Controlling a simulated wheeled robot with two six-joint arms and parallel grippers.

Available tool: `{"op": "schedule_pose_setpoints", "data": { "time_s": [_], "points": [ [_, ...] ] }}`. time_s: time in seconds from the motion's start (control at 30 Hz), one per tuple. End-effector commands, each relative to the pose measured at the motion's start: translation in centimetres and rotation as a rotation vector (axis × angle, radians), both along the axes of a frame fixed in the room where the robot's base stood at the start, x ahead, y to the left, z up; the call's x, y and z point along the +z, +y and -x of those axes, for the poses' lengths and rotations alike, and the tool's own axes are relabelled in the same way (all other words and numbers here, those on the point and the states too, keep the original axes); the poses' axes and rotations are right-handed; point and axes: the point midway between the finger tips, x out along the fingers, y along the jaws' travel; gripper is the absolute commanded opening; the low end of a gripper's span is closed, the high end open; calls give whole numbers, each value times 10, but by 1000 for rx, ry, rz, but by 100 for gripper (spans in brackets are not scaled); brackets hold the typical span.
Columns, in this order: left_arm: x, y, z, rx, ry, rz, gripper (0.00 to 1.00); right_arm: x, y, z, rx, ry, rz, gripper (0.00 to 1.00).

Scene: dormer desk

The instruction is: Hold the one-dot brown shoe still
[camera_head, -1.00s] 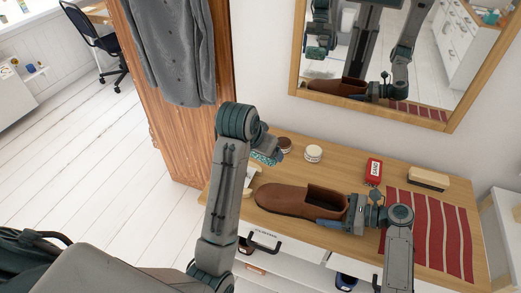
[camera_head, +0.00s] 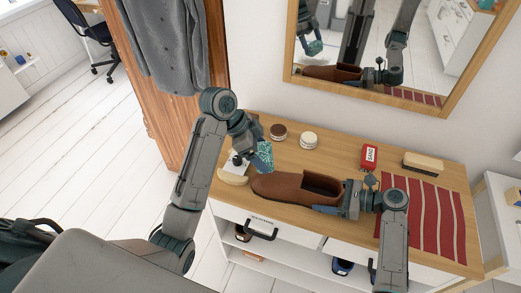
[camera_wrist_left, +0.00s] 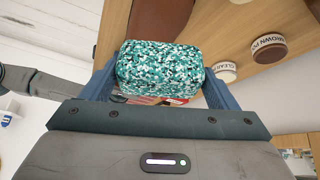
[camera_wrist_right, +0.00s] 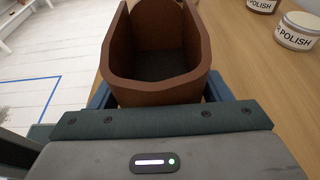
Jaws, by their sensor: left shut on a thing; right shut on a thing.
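The brown shoe (camera_head: 285,187) lies upright on the wooden desk, toe to the left. No dot mark can be made out on it. My right gripper (camera_head: 346,198) is shut on its heel end; the right wrist view shows the heel rim (camera_wrist_right: 157,88) between the fingers. My left gripper (camera_head: 258,150) is shut on a teal, white and black speckled block (camera_wrist_left: 160,70), also seen in the head view (camera_head: 265,156). It holds the block near the shoe's toe, on the far side. Part of the shoe (camera_wrist_left: 158,18) shows beyond the block in the left wrist view.
A brown polish tin (camera_head: 278,131) and a pale tin (camera_head: 308,140) stand behind the shoe. A red container (camera_head: 369,155), a brush (camera_head: 423,162) and a red striped cloth (camera_head: 425,222) lie to the right. A pale curved object (camera_head: 233,176) is left of the toe. A mirror (camera_head: 288,75) hangs behind.

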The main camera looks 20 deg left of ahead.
Motion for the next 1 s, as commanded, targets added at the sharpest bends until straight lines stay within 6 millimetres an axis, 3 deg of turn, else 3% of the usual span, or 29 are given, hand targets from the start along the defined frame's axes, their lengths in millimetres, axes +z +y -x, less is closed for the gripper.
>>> {"op": "schedule_pose_setpoints", "data": {
  "time_s": [0.17, 0.6, 1.0],
  "points": [
    [-7, -1, 0, 1, 1, 2, 63, 0, 0, 0, 0, 0, 0, 58],
    [-48, -6, 0, 3, 1, 1, 63, 0, 0, 0, 1, 0, 0, 58],
    [-58, -7, 0, 2, 0, 1, 63, 0, 0, 0, 1, 1, 0, 58]
  ]
}}
